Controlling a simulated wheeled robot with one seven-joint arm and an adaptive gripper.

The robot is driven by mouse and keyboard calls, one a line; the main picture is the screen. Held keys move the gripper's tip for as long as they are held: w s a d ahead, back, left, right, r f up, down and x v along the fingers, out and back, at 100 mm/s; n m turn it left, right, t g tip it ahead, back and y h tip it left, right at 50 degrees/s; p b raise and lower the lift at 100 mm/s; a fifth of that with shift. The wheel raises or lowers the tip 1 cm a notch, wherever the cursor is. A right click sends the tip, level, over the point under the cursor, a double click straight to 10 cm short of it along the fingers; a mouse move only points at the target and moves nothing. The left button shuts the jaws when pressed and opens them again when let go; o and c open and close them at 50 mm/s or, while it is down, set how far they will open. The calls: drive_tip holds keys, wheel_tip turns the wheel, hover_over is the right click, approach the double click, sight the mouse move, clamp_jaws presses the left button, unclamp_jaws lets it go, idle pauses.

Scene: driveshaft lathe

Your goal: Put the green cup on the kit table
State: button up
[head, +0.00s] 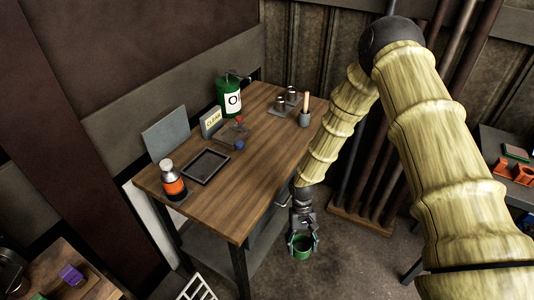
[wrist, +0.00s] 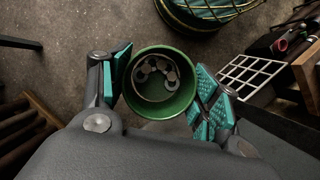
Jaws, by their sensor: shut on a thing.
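The green cup (head: 302,246) is held by my gripper (head: 302,234), which hangs beyond the right front edge of the wooden table, over the floor. In the wrist view the green cup (wrist: 161,100) sits upright between the two teal finger pads of my gripper (wrist: 162,92), which is shut on it. Several small grey round pieces (wrist: 156,72) lie inside the cup. The wooden table (head: 245,190) stands to the left of my gripper; whether it is the kit table I cannot tell.
On the wooden table are a dark tray (head: 203,166), an orange-and-black bottle (head: 173,182), a green canister (head: 229,97), a yellow sign (head: 211,121), metal cylinders (head: 281,101) and a grey pot (head: 305,116). The table's front right part is bare. Another table (head: 510,165) with orange parts stands at right.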

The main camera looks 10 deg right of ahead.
drive_tip(key=shift+s+r, duration=0.15)
drive_tip(key=shift+r, duration=0.45)
drive_tip(key=shift+s, duration=0.15)
drive_tip(key=shift+a, duration=0.1)
